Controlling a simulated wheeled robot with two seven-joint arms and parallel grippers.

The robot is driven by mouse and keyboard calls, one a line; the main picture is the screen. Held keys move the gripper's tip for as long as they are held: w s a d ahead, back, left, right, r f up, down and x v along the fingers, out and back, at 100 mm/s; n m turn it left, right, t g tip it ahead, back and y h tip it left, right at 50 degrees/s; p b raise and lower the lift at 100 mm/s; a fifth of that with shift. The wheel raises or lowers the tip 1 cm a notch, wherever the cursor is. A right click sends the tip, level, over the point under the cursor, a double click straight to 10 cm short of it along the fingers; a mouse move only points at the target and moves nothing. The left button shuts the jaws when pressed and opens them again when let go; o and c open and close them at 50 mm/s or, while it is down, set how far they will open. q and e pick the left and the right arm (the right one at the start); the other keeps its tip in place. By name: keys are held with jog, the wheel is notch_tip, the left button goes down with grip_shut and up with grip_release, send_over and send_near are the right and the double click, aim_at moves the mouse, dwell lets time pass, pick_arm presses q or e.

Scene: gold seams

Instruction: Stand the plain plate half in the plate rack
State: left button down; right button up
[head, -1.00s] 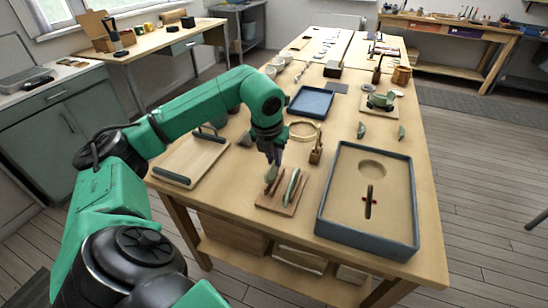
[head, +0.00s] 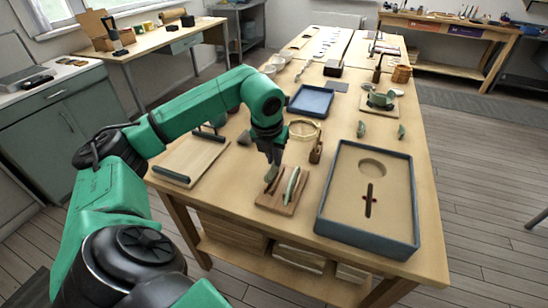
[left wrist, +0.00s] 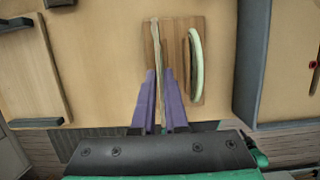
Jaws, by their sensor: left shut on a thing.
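The wooden plate rack (head: 263,203) lies flat near the front edge of the table. My left gripper (head: 272,170) points down over its left part. In the left wrist view its purple fingers (left wrist: 160,105) are shut on a thin pale plate half (left wrist: 158,60), seen edge-on and upright over the left side of the rack (left wrist: 172,40). I cannot tell whether its lower edge rests in a slot. Another pale green plate half (head: 291,186) stands in the rack to the right; it also shows in the left wrist view (left wrist: 196,65). My right gripper is not in view.
A large blue-rimmed tray (head: 319,215) stands right of the rack. A wooden board with dark bars (head: 195,158) is at left. A small wooden block tool (head: 316,153), a ring (head: 304,137) and a blue tray (head: 311,101) are behind. Green shards (head: 361,130) lie farther right.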

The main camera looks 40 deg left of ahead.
pick_arm(q)
jog(key=shift+f, duration=0.25)
dwell(0.3)
jog(key=shift+f+b, duration=0.55)
jog(key=shift+b, duration=0.1)
dwell(0.5)
jog(key=shift+f, duration=0.3)
jog(key=shift+f+b, duration=0.35)
jog(key=shift+b, duration=0.15)
dwell(0.6)
jog(key=shift+c, duration=1.9)
grip_release()
jog(key=shift+r, duration=0.1)
